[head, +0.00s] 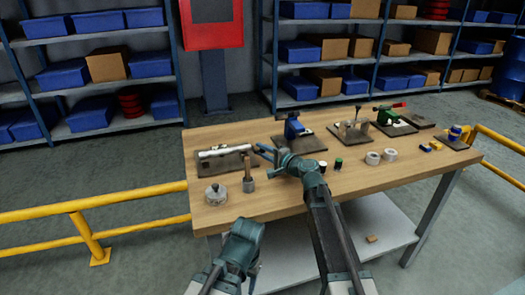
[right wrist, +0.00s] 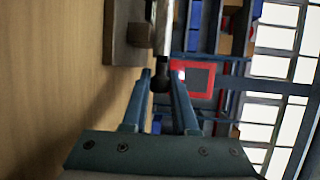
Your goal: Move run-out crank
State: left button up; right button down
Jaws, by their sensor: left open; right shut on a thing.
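A silver bar (head: 225,150) with a black knob at its right end lies over a dark base plate (head: 208,166) at the table's left; I take it for the run-out crank. In the right wrist view the silver bar (right wrist: 164,28) ends in the black knob (right wrist: 160,78) between my right fingertips. My right gripper (head: 264,152) is shut on this knob; its fingers (right wrist: 160,84) reach in from both sides. My left gripper (head: 247,232) is open and low, in front of the table's near edge, away from the crank. Its fingertips are hard to make out.
A round metal pot (head: 215,195) and a wooden-handled tool in a cup (head: 248,178) stand just in front of the plate. A blue vise (head: 294,127) stands behind my right gripper. Metal rings (head: 373,158) and other fixtures fill the right side.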

jog(key=r+g+h+p, duration=0.1)
jog(key=p, duration=0.3)
jog(key=w+r+m+g+h+p, duration=0.1)
jog(key=g+p, duration=0.1)
jog(key=p, duration=0.3)
jog(key=shift+a+r, duration=0.1)
jog(key=shift+r, duration=0.3)
jog(key=g+h+p, duration=0.1)
jog(key=p, duration=0.2)
jog(key=w+m+g+p, duration=0.1)
jog(key=g+p, duration=0.1)
jog(key=p, duration=0.1)
jog(key=r+g+h+p, duration=0.1)
jog(key=g+p, duration=0.1)
jog(key=p, duration=0.1)
jog(key=shift+w+a+m+h, duration=0.3)
jog(key=shift+w, duration=0.05)
jog(key=g+p, duration=0.2)
jog(key=shift+w+a+m+g+h, duration=0.15)
jog(key=shift+w+m+g+h, duration=0.15)
jog(key=shift+w+g+h, duration=0.1)
jog(key=shift+w+g+h+p, duration=0.25)
jog(key=shift+g+h+p, duration=0.05)
jog(key=shift+g, duration=0.5)
jog(key=shift+a+m+g, duration=0.15)
jog(key=shift+m+g, duration=0.15)
jog(key=shift+g, duration=0.2)
jog(key=shift+h, duration=0.3)
jog(key=c, duration=0.7)
grip_release()
